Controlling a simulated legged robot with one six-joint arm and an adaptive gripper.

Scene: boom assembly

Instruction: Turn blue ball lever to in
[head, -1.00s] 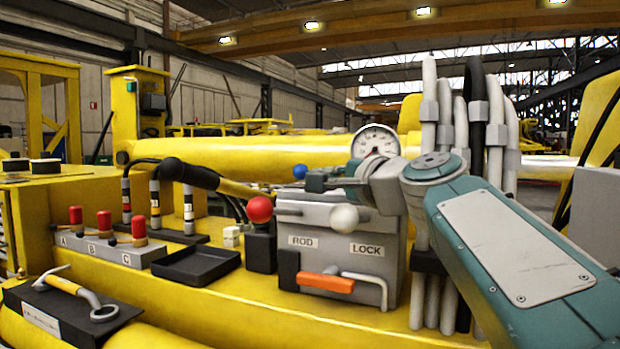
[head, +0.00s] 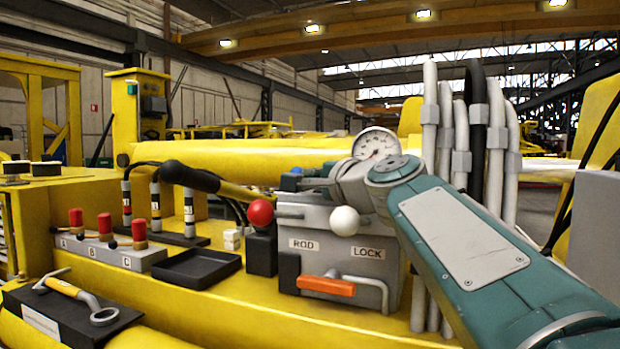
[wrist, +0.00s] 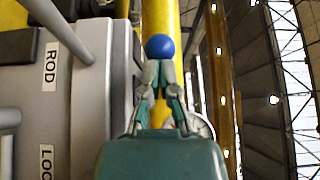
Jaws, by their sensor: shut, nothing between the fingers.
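The blue ball (wrist: 160,47) of the lever shows in the wrist view just beyond my fingertips. My gripper (wrist: 158,70) is shut with nothing between its fingers. Its tips point at the ball and look very close to it; I cannot tell whether they touch. The blue ball is mostly covered there, with only a little blue showing. The lever's rod is hidden behind my fingers, so its position cannot be read.
A red ball (head: 260,212) and a white ball (head: 345,221) stand at the valve box, with an orange handle (head: 326,285) below. A gauge (head: 376,143) is behind my wrist. Grey hoses (head: 430,120) rise to the right. A black tray (head: 196,267) lies left.

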